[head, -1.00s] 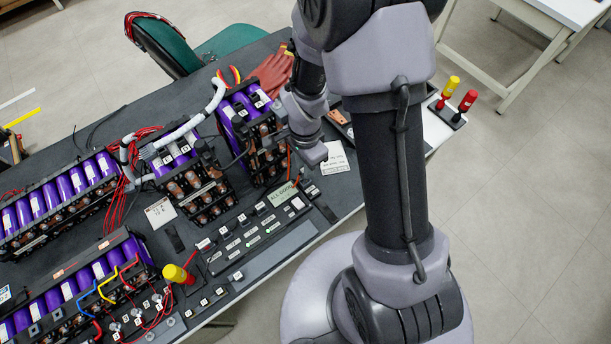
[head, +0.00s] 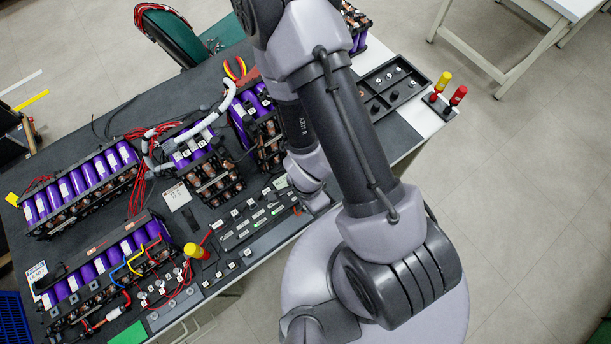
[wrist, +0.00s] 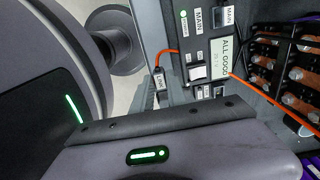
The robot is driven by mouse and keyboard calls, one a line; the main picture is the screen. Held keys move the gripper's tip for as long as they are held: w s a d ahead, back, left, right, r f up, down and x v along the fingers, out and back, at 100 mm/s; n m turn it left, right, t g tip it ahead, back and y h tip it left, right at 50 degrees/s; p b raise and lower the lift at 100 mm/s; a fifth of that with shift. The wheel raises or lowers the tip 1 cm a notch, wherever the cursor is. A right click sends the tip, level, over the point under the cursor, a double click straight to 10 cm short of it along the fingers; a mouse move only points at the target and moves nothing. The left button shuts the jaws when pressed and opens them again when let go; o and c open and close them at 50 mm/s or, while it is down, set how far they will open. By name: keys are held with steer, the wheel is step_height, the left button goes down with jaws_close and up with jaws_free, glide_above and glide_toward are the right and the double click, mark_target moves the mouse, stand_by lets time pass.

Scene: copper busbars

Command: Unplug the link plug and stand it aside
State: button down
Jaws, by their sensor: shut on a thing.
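In the wrist view the link plug (wrist: 159,79) is a small dark block with a white label and an orange cable at its top. My gripper (wrist: 160,92) is shut on it, near the edge of the panel. The dark panel (wrist: 190,40) carries a display reading ALL GOOD (wrist: 222,55) and a small white block beside it. The plug's lower end is hidden by the fingers, so I cannot tell whether it touches anything. In the head view my gripper (head: 316,202) is at the panel's right end, and the plug cannot be made out.
Battery modules with purple cells (head: 85,185) and copper busbars fill the table's left and middle. A black tray (head: 395,82) with small parts lies at the upper right, beside red and yellow screwdrivers (head: 450,93). Orange cable runs close to the gripper.

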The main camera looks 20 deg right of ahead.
steer(key=shift+w+f+b, duration=0.1)
steer(key=shift+f+b, duration=1.35)
steer(key=shift+f, duration=0.3)
steer(key=shift+f+b, duration=0.45)
steer(key=c, duration=1.2)
jaws_free()
steer(key=shift+c, duration=0.2)
steer(key=shift+r, duration=0.15)
step_height(320, 180, up, 6)
steer(key=p, duration=0.6)
steer(key=shift+r, duration=0.1)
steer(key=shift+f, duration=0.2)
